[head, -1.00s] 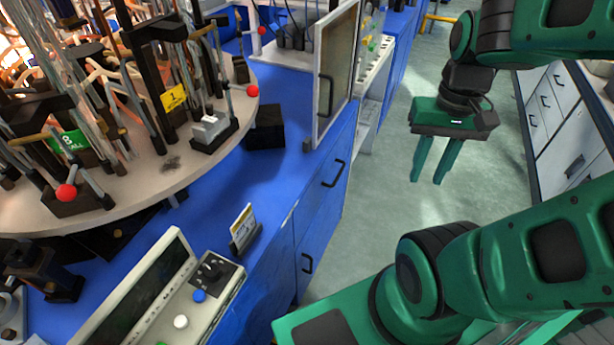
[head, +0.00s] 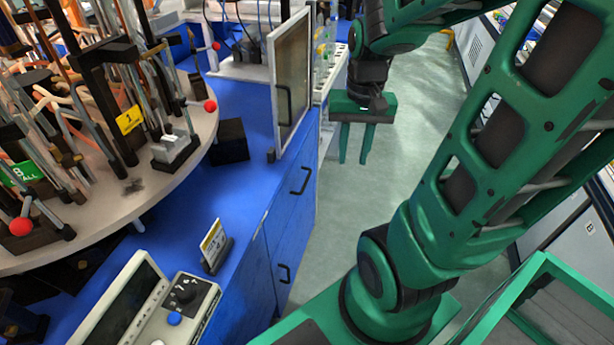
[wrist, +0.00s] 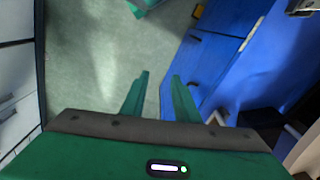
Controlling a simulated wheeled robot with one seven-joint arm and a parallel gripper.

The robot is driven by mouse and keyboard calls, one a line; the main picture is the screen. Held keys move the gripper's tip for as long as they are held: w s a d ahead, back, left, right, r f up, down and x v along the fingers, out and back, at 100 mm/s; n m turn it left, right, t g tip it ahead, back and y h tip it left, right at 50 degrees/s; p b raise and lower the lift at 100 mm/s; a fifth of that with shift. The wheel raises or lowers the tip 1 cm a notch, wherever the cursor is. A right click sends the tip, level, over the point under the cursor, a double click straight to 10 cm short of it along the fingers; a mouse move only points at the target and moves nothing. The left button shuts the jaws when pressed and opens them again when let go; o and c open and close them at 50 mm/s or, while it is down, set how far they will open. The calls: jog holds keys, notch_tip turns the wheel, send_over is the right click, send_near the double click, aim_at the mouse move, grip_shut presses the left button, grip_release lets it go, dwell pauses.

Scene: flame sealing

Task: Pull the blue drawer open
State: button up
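The blue drawer front (head: 287,200) is at the top of the blue cabinet in the head view, with a dark bar handle (head: 301,180). It looks shut. A second dark handle (head: 285,273) sits lower on the cabinet front. My gripper (head: 354,158) points down with its two green fingers apart and nothing between them. It is over the aisle, right of the drawer handle and apart from it. In the wrist view, my gripper (wrist: 160,85) is open over the floor, and the blue cabinet front (wrist: 210,65) is to its right.
The blue worktop carries a round table (head: 150,195) with stands and tubes, a framed glass panel (head: 291,80), a small sign (head: 214,245) and a control box (head: 185,305). The floor (head: 345,220) in front of the cabinet is clear. White cabinets line the aisle's right side.

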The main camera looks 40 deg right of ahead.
jog(key=w+d+f+m, duration=0.1)
jog(key=w+d+f, duration=0.1)
jog(key=w+f, duration=0.5)
jog(key=m+t+y, duration=0.1)
jog(key=m, duration=0.1)
send_near(305, 182)
jog(key=f, duration=0.7)
jog(key=shift+w+a+f, duration=0.2)
jog(key=shift+w+a, duration=0.05)
jog(key=shift+w, duration=0.15)
